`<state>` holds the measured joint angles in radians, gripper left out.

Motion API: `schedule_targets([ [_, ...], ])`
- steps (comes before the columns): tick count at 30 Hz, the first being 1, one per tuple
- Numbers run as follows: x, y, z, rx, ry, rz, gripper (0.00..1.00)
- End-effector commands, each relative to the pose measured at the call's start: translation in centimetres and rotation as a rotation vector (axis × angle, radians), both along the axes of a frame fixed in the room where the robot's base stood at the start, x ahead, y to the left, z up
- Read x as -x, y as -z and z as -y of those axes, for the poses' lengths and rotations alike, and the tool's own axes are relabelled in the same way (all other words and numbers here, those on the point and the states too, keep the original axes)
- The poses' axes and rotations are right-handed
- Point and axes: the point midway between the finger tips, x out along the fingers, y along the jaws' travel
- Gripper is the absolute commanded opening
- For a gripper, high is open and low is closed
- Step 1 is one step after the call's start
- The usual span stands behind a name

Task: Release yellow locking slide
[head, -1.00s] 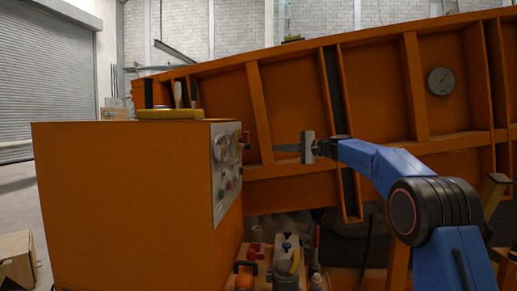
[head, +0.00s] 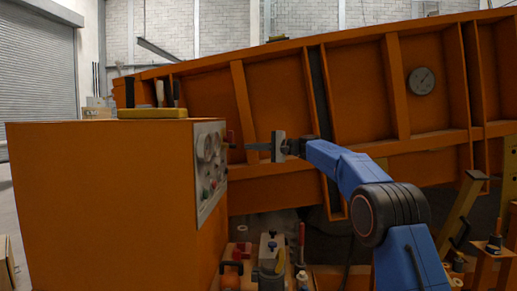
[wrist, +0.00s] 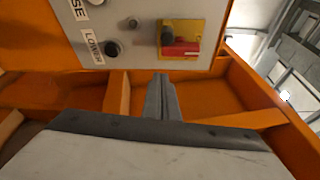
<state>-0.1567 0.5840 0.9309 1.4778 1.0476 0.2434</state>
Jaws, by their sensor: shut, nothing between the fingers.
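A yellow square plate with a red block and a grey knob (wrist: 181,38) sits on the grey control panel (wrist: 130,45) in the wrist view. I cannot tell which part is the locking slide. In the head view a small red part (head: 230,137) sticks out at the far edge of the panel (head: 208,172). My gripper (head: 250,147) points left toward this part, just right of the panel and apart from it. In the wrist view my gripper (wrist: 160,78) is shut and empty, its tips below the yellow plate in the picture.
The orange cabinet (head: 105,200) carries the panel, with gauges and buttons. A yellow object (head: 153,113) lies on its top. The large tilted orange bed (head: 360,95) with ribs and a dial (head: 421,81) stands behind my arm. Tools and bottles crowd the low area right of the cabinet.

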Motion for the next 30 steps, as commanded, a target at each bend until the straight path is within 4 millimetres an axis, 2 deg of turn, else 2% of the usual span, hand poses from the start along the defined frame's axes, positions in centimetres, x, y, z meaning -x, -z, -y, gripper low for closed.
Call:
schedule_targets([
  [3,-0.6,0.1,-1.5,-0.001,-0.001,-0.001,0.00],
  [12,-1.6,0.2,-4.2,0.000,-0.001,0.000,0.00],
  [30,2.0,-0.4,-4.2,0.000,0.000,0.000,0.00],
])
